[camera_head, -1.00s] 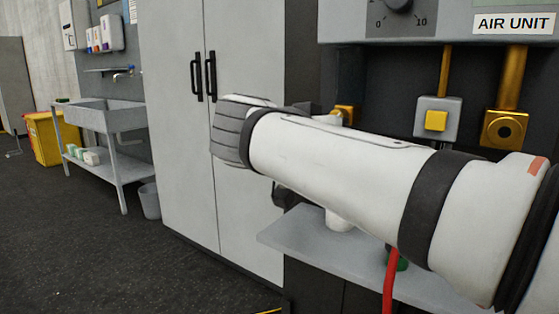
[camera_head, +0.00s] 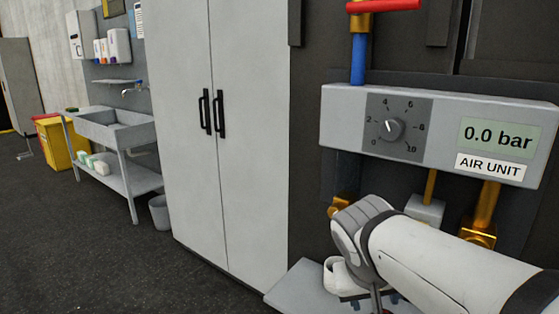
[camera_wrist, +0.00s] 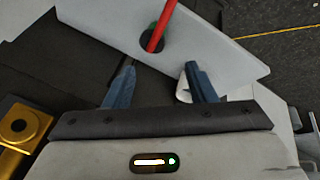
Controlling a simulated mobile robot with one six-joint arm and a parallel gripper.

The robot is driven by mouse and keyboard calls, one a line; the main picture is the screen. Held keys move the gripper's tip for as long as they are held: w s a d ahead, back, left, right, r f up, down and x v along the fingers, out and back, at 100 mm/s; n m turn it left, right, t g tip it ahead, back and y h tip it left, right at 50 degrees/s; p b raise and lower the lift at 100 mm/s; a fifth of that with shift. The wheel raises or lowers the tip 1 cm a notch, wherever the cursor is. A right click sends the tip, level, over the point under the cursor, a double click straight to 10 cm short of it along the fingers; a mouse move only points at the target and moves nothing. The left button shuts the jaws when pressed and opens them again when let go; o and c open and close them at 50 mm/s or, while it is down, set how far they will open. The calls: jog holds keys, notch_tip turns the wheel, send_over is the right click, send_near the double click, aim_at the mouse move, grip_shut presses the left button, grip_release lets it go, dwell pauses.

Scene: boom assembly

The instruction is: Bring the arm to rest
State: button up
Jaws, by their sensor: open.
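My white arm reaches in from the lower right in the head view, in front of the air unit. My gripper (camera_wrist: 160,82) shows in the wrist view with its two blue fingers apart and nothing between them. In the head view its fingertips are mostly hidden at the lower edge, below the wrist. Beyond the fingers in the wrist view is a grey shelf (camera_wrist: 215,50) with a dark hole and a red hose (camera_wrist: 162,25) through it. I cannot tell the gap from the fingers to the shelf.
The air unit (camera_head: 340,120) carries a dial and reads 0.0 bar. Brass fittings (camera_head: 478,236) hang under it, close to my arm. A grey cabinet (camera_head: 180,110) stands left of it. A sink (camera_head: 115,128) and yellow bin (camera_head: 60,145) stand farther left. The dark floor (camera_head: 90,250) is clear.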

jog(key=s+a+r+g+y+p, duration=0.1)
jog(key=s+r+y+p, duration=0.1)
jog(key=s+p, duration=0.3)
jog(key=shift+s+a+r+y+p, duration=0.15)
jog(key=shift+s+r+y+p, duration=0.4)
jog(key=shift+p, duration=1.1)
